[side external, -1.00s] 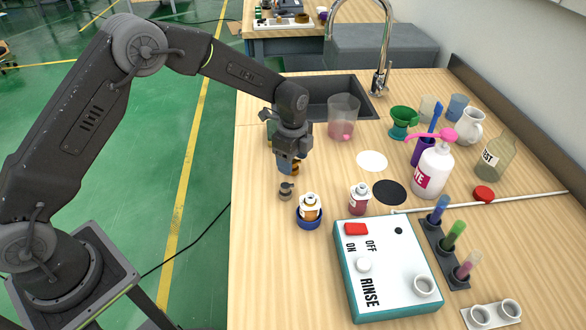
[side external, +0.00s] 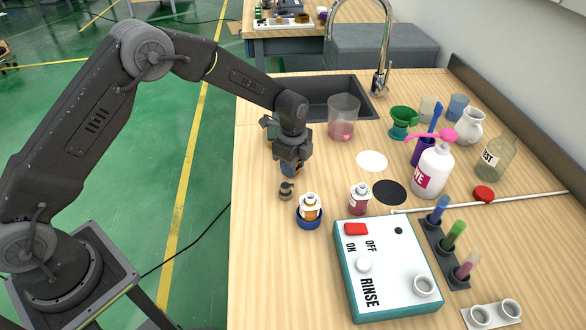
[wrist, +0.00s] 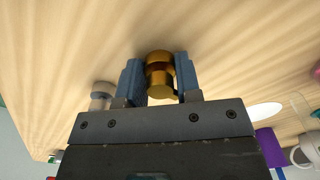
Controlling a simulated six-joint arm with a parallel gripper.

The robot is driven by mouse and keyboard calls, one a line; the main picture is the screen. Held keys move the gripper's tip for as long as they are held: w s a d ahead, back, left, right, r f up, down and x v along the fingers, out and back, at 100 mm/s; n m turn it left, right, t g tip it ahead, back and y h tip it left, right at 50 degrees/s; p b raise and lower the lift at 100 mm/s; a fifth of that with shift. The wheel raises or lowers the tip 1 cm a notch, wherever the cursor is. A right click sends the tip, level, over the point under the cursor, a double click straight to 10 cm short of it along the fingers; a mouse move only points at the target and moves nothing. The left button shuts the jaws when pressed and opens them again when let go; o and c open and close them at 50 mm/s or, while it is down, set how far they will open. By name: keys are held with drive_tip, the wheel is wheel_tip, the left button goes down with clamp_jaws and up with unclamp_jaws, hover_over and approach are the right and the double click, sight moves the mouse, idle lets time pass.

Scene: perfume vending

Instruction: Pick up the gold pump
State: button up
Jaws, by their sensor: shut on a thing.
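The gold pump (wrist: 159,76) sits between the two blue-grey fingers of my gripper (wrist: 160,82) in the wrist view, with a finger against each side. My gripper (side external: 290,170) is shut on it, low over the wooden table near its left edge. I cannot tell whether the pump still touches the table.
An amber bottle (side external: 310,207) in a blue holder and a pink bottle (side external: 359,199) are nearby. A beaker (side external: 343,118) stands behind to the right, by the sink (side external: 325,97).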

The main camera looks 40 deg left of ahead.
drive_tip(key=shift+r, duration=0.6)
wheel_tip(320, 180, up, 3)
drive_tip(key=shift+f, duration=0.15)
drive_tip(key=s+a+r, duration=0.4)
drive_tip(key=a+r, duration=0.3)
drive_tip(key=a, duration=0.3)
wheel_tip(320, 180, up, 4)
drive_tip(key=n, duration=0.6)
hover_over(310, 196)
drive_tip(key=shift+f, duration=2.9)
drive_tip(key=shift+f, duration=0.7)
